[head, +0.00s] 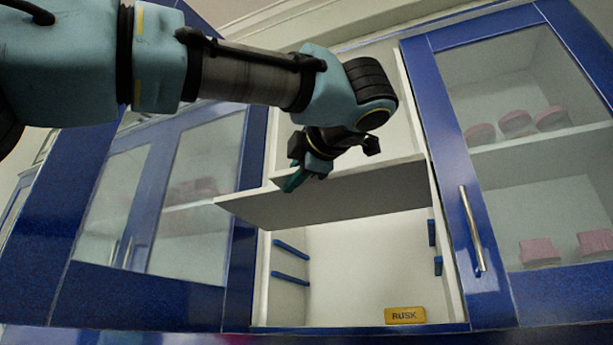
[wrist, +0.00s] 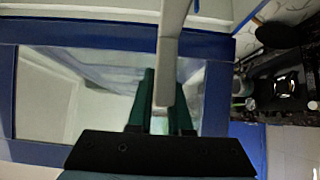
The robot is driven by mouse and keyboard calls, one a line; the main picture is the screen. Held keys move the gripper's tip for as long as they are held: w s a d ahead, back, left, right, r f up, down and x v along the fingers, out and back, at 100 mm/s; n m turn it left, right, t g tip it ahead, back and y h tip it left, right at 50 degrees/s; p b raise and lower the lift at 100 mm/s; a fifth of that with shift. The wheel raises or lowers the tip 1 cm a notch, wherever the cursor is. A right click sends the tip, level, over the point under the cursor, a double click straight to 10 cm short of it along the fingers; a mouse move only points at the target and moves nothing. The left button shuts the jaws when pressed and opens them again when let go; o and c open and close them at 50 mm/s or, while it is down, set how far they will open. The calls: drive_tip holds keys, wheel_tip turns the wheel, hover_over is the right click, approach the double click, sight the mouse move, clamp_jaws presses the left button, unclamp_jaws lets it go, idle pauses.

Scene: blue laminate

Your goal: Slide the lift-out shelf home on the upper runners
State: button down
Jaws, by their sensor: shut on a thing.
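The lift-out shelf (head: 345,197) is a pale grey board seen from below in the head view. It sits above the runners, slightly skewed, and its left end reaches out past the left side of the open cabinet bay. My gripper (head: 294,180) is shut on its front edge; in the wrist view my gripper (wrist: 163,90) has teal fingers on both sides of the thin shelf (wrist: 170,50). The blue upper runners show at left (head: 290,247) and right (head: 432,232) on the bay walls, below the shelf. Whether its back part is inside the bay is unclear.
Blue lower runners (head: 290,279) sit under the upper ones. A yellow RUSK box (head: 405,315) stands on the bay floor. Closed blue-framed glass doors flank the bay, the right one with a metal handle (head: 472,228). The space between the runners is clear.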

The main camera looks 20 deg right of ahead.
sight(310, 193)
drive_tip(key=shift+s, duration=0.15)
drive_tip(key=shift+s+y, duration=0.15)
drive_tip(key=shift+y, duration=0.15)
drive_tip(key=shift+w+d, duration=1.5)
drive_tip(key=shift+w, duration=0.2)
drive_tip(key=shift+d, duration=0.1)
drive_tip(key=shift+w+d+p, duration=0.4)
drive_tip(key=shift+w+d, duration=0.6)
drive_tip(key=shift+w, duration=0.15)
drive_tip(key=shift+w+d+r, duration=0.1)
idle(0.3)
